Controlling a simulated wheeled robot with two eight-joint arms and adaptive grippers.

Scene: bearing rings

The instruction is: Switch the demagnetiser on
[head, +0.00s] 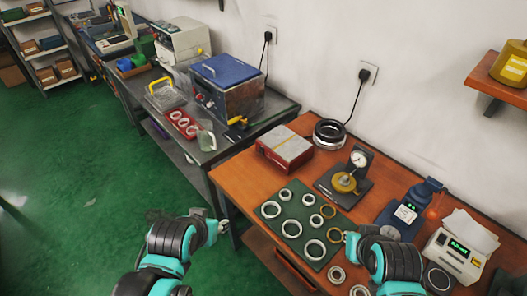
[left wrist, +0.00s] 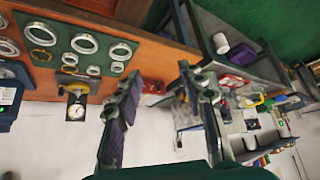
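No label in view marks the demagnetiser. A red box with a grey top plate (head: 286,146) sits at the back left of the wooden bench and may be it. No switch on it is clear; part of a red body (left wrist: 152,87) shows between my fingers in the left wrist view. Beside the box is a black ring-shaped thing (head: 330,131) near a wall cable. My left gripper (head: 222,226) is off the bench's front left edge, short of the box; its fingers (left wrist: 160,72) are apart and empty. My right gripper (head: 347,237) is by the mat's right edge, its fingers unclear.
A green mat (head: 270,222) holds several rings. A dial gauge stand (head: 348,178), a blue device (head: 402,210) and a meter with a green display (head: 456,252) stand to its right. A blue-lidded steel tank (head: 228,85) is on the grey bench. The floor at left is clear.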

